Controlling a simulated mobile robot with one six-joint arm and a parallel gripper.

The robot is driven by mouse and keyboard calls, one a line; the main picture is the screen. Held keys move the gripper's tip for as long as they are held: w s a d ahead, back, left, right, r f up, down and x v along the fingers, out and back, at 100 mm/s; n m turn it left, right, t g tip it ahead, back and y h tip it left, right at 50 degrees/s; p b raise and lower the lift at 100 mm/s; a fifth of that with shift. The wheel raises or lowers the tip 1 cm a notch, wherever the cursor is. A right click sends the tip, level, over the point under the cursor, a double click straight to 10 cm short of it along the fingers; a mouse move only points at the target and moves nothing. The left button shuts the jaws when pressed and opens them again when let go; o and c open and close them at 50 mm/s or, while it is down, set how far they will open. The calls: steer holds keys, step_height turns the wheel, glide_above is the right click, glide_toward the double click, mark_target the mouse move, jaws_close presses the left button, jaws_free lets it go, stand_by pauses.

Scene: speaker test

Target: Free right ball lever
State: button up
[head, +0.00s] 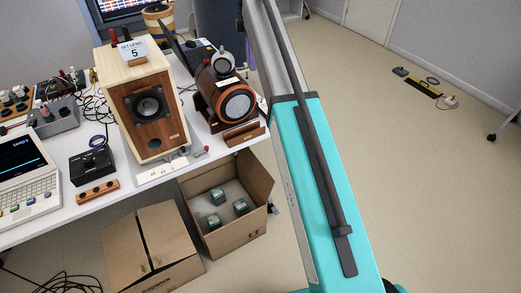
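A small reddish knob or lever (202,152) shows at the front edge of the table, between the wooden speaker and the dark round device. It is too small to tell whether it is the right ball lever or what holds it. A white plate (160,172) with small fittings lies just left of it, in front of the wooden speaker (125,95). The dark cylindrical device (213,92) with an orange-rimmed round front stands on a wooden base to the right. My gripper is out of view; my arm runs up past the top edge.
The white table (60,215) also carries a black box (92,165), a keyboard unit (30,180) and cables. Below its front edge stand an open carton (244,220) with several green items and another carton (150,245). The floor on the right (440,190) is mostly clear.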

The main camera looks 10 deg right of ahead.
steer(key=s+f+m+g, duration=0.1)
steer(key=s+f+m, duration=0.2)
steer(key=f, duration=1.2)
steer(key=s+f+m+g+p, duration=0.1)
steer(key=s+f+m, duration=0.2)
steer(key=s+f, duration=0.6)
steer(key=shift+s+f+m, duration=0.3)
steer(key=shift+s+f, duration=0.1)
steer(key=shift+f, duration=3.4)
steer(key=s+f+m+g, duration=0.2)
steer(key=s+f+m, duration=0.3)
steer(key=s+f, duration=1.35)
steer(key=s+f+m, duration=0.3)
steer(key=s+f, duration=0.2)
steer(key=s, duration=0.7)
steer(key=s+f+m+g, duration=0.1)
steer(key=s+f+m, duration=0.2)
steer(key=s, duration=0.9)
steer(key=shift+x, duration=1)
steer(key=shift+w, duration=0.1)
